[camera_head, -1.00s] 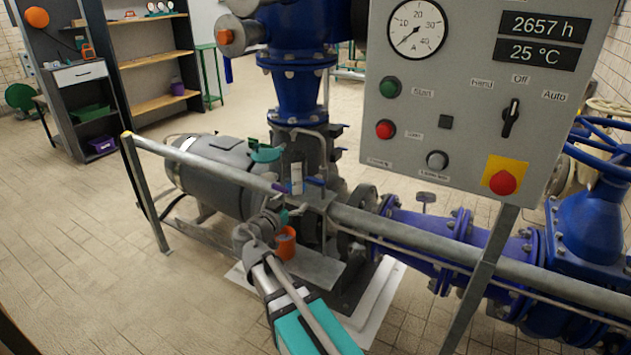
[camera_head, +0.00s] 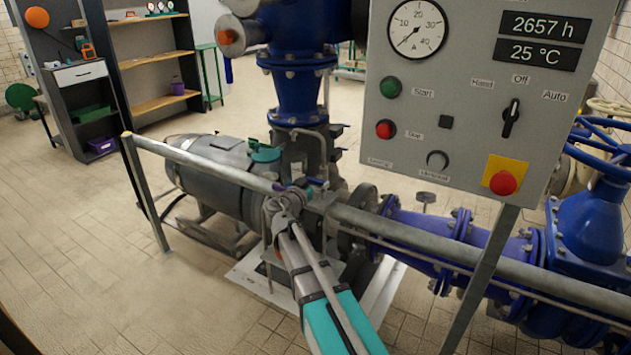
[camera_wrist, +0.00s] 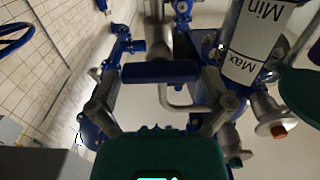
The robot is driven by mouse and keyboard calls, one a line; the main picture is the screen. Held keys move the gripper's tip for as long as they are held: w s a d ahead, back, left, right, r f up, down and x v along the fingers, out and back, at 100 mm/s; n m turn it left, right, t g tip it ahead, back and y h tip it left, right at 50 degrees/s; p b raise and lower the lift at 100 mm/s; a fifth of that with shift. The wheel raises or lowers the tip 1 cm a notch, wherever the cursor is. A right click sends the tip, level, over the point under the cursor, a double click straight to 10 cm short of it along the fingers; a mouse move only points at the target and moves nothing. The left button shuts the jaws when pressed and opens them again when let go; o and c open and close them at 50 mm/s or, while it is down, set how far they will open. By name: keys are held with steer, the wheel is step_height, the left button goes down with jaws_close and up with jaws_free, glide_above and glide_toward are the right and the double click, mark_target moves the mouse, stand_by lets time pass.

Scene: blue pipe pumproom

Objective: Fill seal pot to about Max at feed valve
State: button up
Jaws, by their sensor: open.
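The seal pot (camera_wrist: 255,40) shows in the wrist view as a clear-to-white cylinder with a label marked Min and Max, upside down in the picture. I cannot make out a liquid level in it. A blue bar-shaped handle (camera_wrist: 160,73), apparently the feed valve's lever, lies across the picture beside the pot. My gripper (camera_wrist: 160,108) is open, its two fingers spread either side of the handle's line, with the handle just beyond the fingertips. In the head view my gripper (camera_head: 285,202) is at the railing and hides most of the pot.
A grey railing (camera_head: 420,228) crosses in front of the pump. The control panel (camera_head: 450,130) hangs at the right above blue pipework (camera_head: 420,232). A grey motor (camera_head: 215,175) is behind the railing at left. A dark green round part (camera_wrist: 300,95) is close by at the wrist view's right.

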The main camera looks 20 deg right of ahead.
steer(key=shift+w+d, duration=0.15)
steer(key=shift+d, duration=0.05)
steer(key=c, duration=0.8)
steer(key=shift+n, duration=0.5)
steer(key=n, duration=0.6)
steer(key=shift+w+a, duration=0.1)
steer(key=shift+a, duration=0.05)
steer(key=n, duration=0.3)
steer(key=shift+f+n, duration=0.1)
steer(key=shift+n, duration=0.2)
steer(key=n, duration=0.3)
steer(key=shift+w+n, duration=0.1)
steer(key=shift+n, duration=0.2)
